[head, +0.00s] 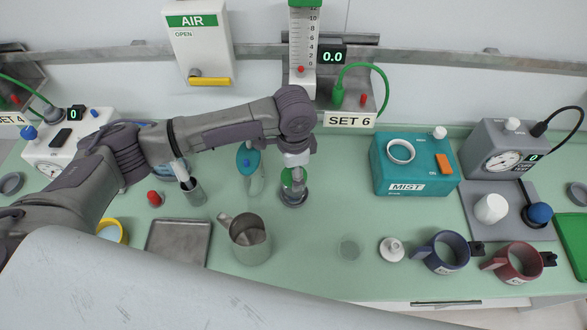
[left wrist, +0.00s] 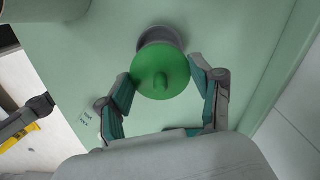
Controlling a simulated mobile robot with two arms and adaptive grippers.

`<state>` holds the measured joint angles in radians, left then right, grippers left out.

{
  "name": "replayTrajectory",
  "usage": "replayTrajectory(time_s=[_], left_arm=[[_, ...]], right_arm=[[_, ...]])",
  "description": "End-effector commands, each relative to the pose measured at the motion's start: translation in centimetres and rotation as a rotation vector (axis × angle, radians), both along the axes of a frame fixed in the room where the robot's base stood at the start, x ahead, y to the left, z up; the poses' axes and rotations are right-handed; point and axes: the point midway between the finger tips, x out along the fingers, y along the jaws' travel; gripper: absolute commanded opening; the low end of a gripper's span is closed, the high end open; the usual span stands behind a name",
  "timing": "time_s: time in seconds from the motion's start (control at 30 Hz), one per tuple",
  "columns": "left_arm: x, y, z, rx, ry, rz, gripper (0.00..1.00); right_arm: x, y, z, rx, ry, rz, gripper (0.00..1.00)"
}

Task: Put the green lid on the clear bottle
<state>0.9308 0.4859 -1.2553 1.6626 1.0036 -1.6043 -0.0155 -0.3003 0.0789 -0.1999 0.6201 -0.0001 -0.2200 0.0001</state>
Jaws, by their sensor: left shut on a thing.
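The green lid (left wrist: 163,72), a round disc with a knob, sits between the two fingers of my left gripper (left wrist: 164,82), which is shut on it. In the head view my left gripper (head: 295,160) points down, with the green lid (head: 288,179) partly hidden under it. Directly below is a round grey base (head: 294,198), with what looks like the clear bottle standing in it, mostly hidden. In the left wrist view a grey round rim (left wrist: 158,35) shows behind the lid. I cannot tell whether lid and bottle touch. My right gripper is not in view.
A metal jug (head: 250,240) stands in front of the gripper. A teal MIST box (head: 405,180) is to the right. A faint clear disc (head: 349,249) and a white cap (head: 391,249) lie in front.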

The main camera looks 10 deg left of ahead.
Motion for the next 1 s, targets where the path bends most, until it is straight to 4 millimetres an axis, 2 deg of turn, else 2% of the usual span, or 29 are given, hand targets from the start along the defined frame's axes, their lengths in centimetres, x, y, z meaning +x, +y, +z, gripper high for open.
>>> replayTrajectory(time_s=[0.37, 0.4, 0.57, 1.0], left_arm=[[0.01, -0.02, -0.02, -0.001, 0.000, 0.000, 0.36], [0.01, -0.02, -0.02, -0.001, 0.000, 0.000, 0.69], [0.01, -0.02, -0.02, -0.001, 0.000, 0.000, 0.95], [0.01, -0.01, 0.40, 0.000, 0.000, 0.000, 0.95]], right_arm=[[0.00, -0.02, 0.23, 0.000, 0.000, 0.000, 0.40], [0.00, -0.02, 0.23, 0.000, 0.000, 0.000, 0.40], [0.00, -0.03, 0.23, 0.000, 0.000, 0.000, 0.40], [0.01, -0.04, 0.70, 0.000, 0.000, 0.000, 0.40]])
